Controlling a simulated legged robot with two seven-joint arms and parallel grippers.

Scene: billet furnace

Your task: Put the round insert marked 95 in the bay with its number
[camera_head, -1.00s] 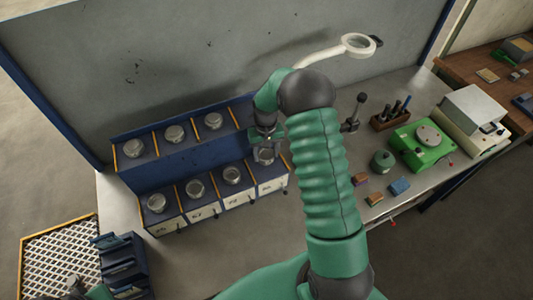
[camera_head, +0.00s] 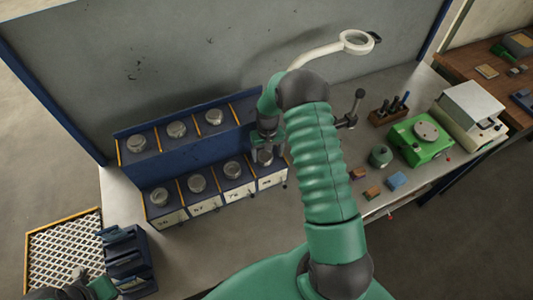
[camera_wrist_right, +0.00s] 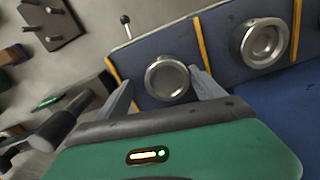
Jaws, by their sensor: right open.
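Back-row inserts (camera_head: 177,129) stand behind. A dark blue stepped tray (camera_head: 127,262) and a white lattice panel (camera_head: 62,255) lie at lower left.

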